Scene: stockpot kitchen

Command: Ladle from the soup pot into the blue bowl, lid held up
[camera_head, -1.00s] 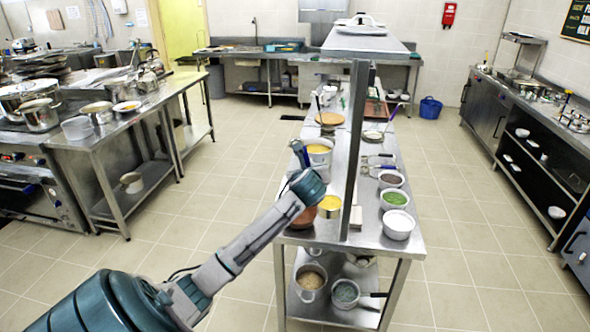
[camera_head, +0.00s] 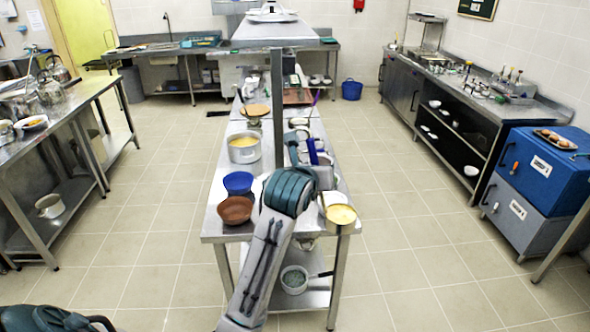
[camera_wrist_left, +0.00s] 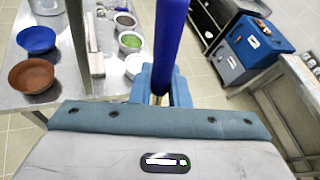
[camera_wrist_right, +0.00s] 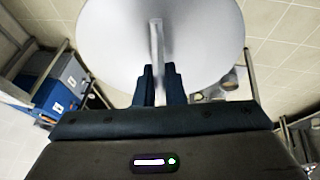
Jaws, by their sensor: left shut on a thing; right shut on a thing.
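The soup pot (camera_head: 244,150) is open on the steel table, with yellow soup in it. The blue bowl (camera_head: 238,182) stands in front of it; it also shows in the left wrist view (camera_wrist_left: 36,38). My left gripper (camera_head: 301,150) is shut on the blue handle of the ladle (camera_wrist_left: 171,45). The ladle's cup (camera_head: 340,216), holding yellow soup, hangs near the table's front right corner, right of the blue bowl and apart from it. My right gripper (camera_wrist_right: 160,88) is shut on the bar handle of the pale round lid (camera_wrist_right: 195,40). It is outside the head view.
A brown bowl (camera_head: 235,210) stands in front of the blue bowl. A post (camera_head: 278,105) carries a shelf above the table. Several small bowls stand on the right half (camera_wrist_left: 130,42). A lower shelf holds a pan (camera_head: 294,280).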

